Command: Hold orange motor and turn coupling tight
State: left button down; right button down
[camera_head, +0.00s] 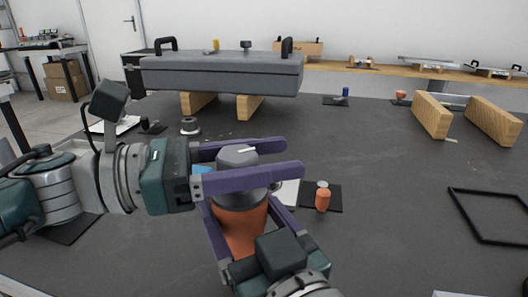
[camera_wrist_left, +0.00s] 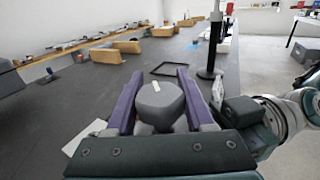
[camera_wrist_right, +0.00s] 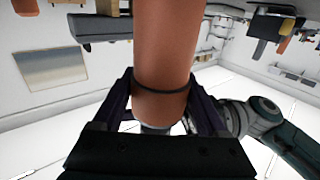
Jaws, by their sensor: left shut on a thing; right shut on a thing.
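The orange motor (camera_head: 240,228) stands roughly upright above the table in the lower middle of the head view. My right gripper (camera_head: 245,208) is shut on its body from the near side; the right wrist view shows the orange motor (camera_wrist_right: 163,60) between the purple fingers (camera_wrist_right: 160,105). The grey coupling (camera_head: 237,156) sits on top of the motor and carries a white mark. My left gripper (camera_head: 245,165) is shut on the coupling from the left, one finger on each side. The left wrist view shows the coupling (camera_wrist_left: 160,103) between the fingers (camera_wrist_left: 158,100). The joint between coupling and motor is mostly hidden.
A grey chassis box (camera_head: 222,75) rests on wooden blocks at the back. A small orange part (camera_head: 322,198) stands on a dark mat to the right. A black frame (camera_head: 490,213) lies at the far right. Wooden blocks (camera_head: 432,115) stand behind it. The table between is clear.

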pick_arm(q)
jog(key=shift+f+m+g, duration=0.15)
jog(key=shift+m+g, duration=0.45)
jog(key=shift+g, duration=0.4)
jog(key=shift+s+m+g, duration=0.15)
jog(key=shift+m+g, duration=0.15)
jog(key=shift+g, duration=0.1)
jog(key=shift+c, duration=1.3)
grip_release()
jog(key=shift+s, duration=0.1)
jog(key=a, duration=0.7)
jog(key=shift+a+r, duration=0.2)
jog(key=shift+a, duration=0.1)
